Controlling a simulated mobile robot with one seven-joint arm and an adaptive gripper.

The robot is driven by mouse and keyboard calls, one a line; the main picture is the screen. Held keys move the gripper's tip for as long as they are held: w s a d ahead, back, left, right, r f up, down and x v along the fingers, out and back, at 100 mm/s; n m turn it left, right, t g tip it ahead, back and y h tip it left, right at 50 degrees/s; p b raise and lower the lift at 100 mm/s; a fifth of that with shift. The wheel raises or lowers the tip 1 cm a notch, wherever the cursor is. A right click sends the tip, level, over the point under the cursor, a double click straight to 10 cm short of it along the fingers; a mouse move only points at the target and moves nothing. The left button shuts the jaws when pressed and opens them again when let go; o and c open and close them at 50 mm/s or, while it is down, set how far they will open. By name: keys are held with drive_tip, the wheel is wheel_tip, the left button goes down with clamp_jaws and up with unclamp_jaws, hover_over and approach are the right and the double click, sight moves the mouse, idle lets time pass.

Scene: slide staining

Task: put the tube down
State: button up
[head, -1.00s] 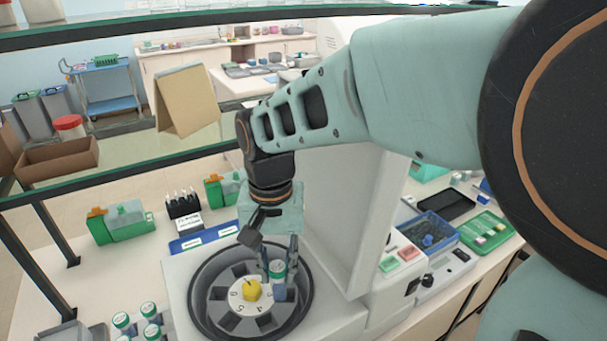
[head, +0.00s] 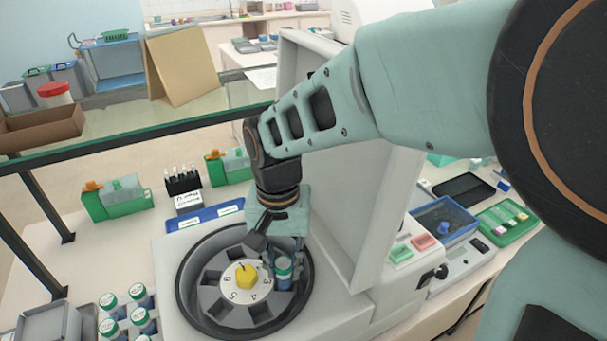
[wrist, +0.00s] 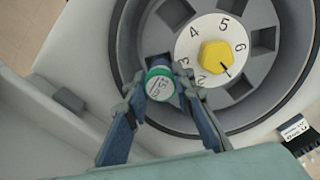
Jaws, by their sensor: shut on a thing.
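The tube (head: 284,268) has a teal-green band and a pale labelled cap. It is upright between the fingers of my gripper (head: 284,274), over the right side of the centrifuge rotor (head: 212,276). In the wrist view the tube (wrist: 160,84) shows its cap from above, with my gripper (wrist: 163,92) shut on it from both sides. The rotor has numbered slots around a yellow hub knob (head: 246,275). The tube's lower end is hidden, so I cannot tell whether it is inside a slot.
The centrifuge's raised lid (head: 352,200) stands just right of my gripper. Several capped tubes (head: 128,310) stand at the front left. A blue tray (head: 205,217) and green boxes (head: 118,202) lie behind the centrifuge. A green-edged glass shelf (head: 150,124) crosses behind the arm.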

drive_tip(key=shift+f+b, duration=0.4)
drive_tip(key=o, duration=0.9)
drive_tip(key=shift+r, duration=0.1)
wheel_tip(320, 180, up, 13)
drive_tip(key=p, duration=0.5)
drive_tip(key=shift+s, duration=0.1)
